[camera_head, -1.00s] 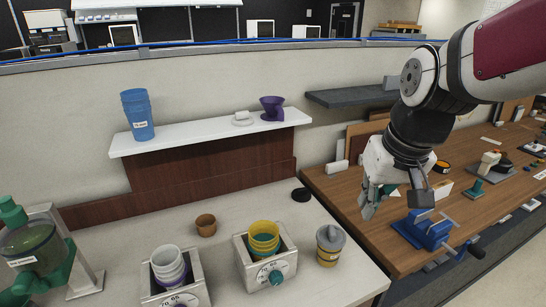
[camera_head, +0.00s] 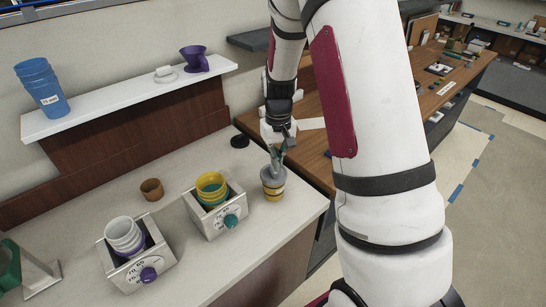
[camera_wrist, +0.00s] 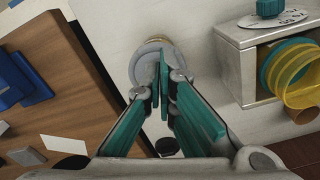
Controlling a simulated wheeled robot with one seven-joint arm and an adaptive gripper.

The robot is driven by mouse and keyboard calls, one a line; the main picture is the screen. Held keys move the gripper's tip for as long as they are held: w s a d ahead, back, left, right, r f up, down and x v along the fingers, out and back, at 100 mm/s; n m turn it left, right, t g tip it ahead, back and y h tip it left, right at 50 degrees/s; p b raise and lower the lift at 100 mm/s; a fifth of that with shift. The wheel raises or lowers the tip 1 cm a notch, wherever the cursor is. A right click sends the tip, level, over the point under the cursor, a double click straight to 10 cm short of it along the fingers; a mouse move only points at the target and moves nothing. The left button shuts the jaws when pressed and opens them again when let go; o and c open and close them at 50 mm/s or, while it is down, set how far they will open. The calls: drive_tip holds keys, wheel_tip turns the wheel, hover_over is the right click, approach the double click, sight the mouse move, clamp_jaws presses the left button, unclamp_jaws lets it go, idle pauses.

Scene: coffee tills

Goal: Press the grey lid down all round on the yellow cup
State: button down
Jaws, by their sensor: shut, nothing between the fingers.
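The yellow cup (camera_head: 274,191) stands upright near the counter's right edge, with the grey lid (camera_head: 267,175) on its top. In the wrist view the round lid (camera_wrist: 140,65) lies beneath the fingers, and a little of the cup's yellow (camera_wrist: 179,98) shows beside it. My gripper (camera_head: 278,159) is shut and empty, fingers pointing down right over the lid. Its green-padded fingers (camera_wrist: 163,62) cover part of the lid in the wrist view. I cannot tell whether the tips touch the lid, or whether its rim is seated all round.
A dispenser box (camera_head: 214,217) with yellow cups stands left of the cup; another holds white cups (camera_head: 123,234). A brown cup (camera_head: 152,189) and a black disc (camera_head: 240,141) are behind. The wooden bench (camera_head: 318,153) adjoins on the right. The front counter is clear.

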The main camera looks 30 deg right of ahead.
sight(277, 182)
wheel_tip(277, 182, down, 4)
drive_tip(key=shift+f+b, duration=0.25)
drive_tip(key=shift+b, duration=0.4)
drive_tip(key=shift+s+a+f, duration=0.1)
drive_tip(key=shift+s+f, duration=0.15)
drive_tip(key=shift+f, duration=0.3)
drive_tip(key=shift+w+r+p, duration=0.15)
drive_tip(key=shift+r+p, duration=0.3)
drive_tip(key=shift+r, duration=1.1)
drive_tip(key=shift+w+r+p, duration=0.1)
drive_tip(key=shift+r+p, duration=0.3)
drive_tip(key=shift+r, duration=1.15)
